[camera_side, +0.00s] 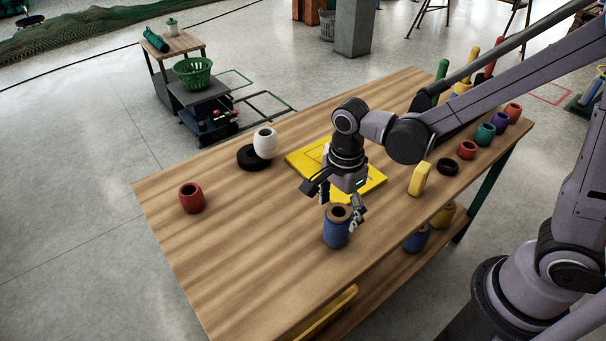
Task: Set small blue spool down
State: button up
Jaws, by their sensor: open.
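The small blue spool (337,229) stands upright on the wooden table (240,250), near its front edge, with its brown top facing up. My gripper (341,207) points down right over the spool. Its fingers are open, one on each side of the spool's upper part. Whether a finger touches the spool cannot be told. The gripper partly hides the yellow tray behind it.
A yellow tray (308,160) lies behind my gripper. A white spool (265,143) by a black ring (250,158) and a red spool (191,198) stand to the left. A yellow block (419,178) and several coloured spools stand to the right. The left front table is clear.

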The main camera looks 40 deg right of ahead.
jog(key=s+d+r+n+t, duration=0.2)
jog(key=d+r+n, duration=0.3)
jog(key=n, duration=0.4)
jog(key=s+d+r+n+t, duration=0.2)
jog(key=d+r+n+t, duration=0.3)
jog(key=n, duration=0.4)
jog(key=shift+s+d+r, duration=0.35)
jog(key=shift+d+r, duration=0.15)
jog(key=shift+r, duration=0.35)
